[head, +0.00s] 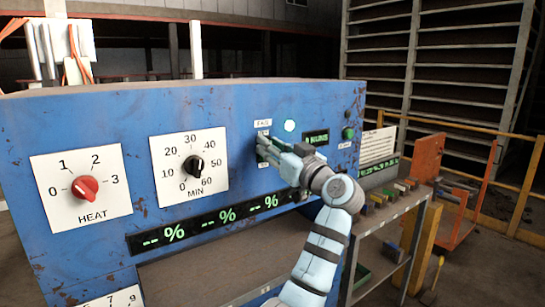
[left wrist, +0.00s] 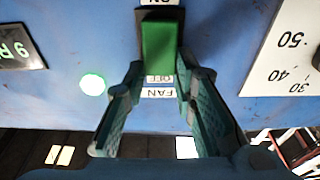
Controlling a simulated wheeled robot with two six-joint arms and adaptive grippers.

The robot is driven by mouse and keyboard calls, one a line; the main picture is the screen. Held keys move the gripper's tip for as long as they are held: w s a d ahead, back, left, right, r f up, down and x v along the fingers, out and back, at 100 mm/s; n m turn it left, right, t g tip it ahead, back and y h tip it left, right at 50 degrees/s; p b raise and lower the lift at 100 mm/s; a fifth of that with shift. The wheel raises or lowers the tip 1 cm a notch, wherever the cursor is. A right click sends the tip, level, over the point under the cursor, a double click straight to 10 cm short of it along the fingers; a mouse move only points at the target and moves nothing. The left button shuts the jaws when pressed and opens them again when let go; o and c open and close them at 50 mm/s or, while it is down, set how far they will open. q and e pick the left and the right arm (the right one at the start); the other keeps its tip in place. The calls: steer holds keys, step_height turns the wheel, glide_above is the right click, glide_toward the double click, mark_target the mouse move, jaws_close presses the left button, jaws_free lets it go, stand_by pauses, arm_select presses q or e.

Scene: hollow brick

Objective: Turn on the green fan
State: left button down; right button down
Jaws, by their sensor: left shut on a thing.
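The green fan switch (left wrist: 158,45) is a lever on a dark plate, seen upside down in the left wrist view. My left gripper (left wrist: 155,78) is shut on the switch, one finger on each side. In the head view, my left gripper (head: 268,150) covers most of the switch. A bright, pale green lamp (head: 290,125) is beside the switch; it also shows in the left wrist view (left wrist: 92,84).
The blue panel (head: 120,130) also carries a red HEAT knob (head: 85,188), a black MIN knob (head: 193,166) and a green button (head: 348,133). Percent displays (head: 210,219) run below. A shelf with colored bricks (head: 385,205) stands to the right.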

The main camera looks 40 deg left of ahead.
arm_select(q)
steer(key=c, duration=1.3)
jaws_free()
steer(key=v, duration=1.2)
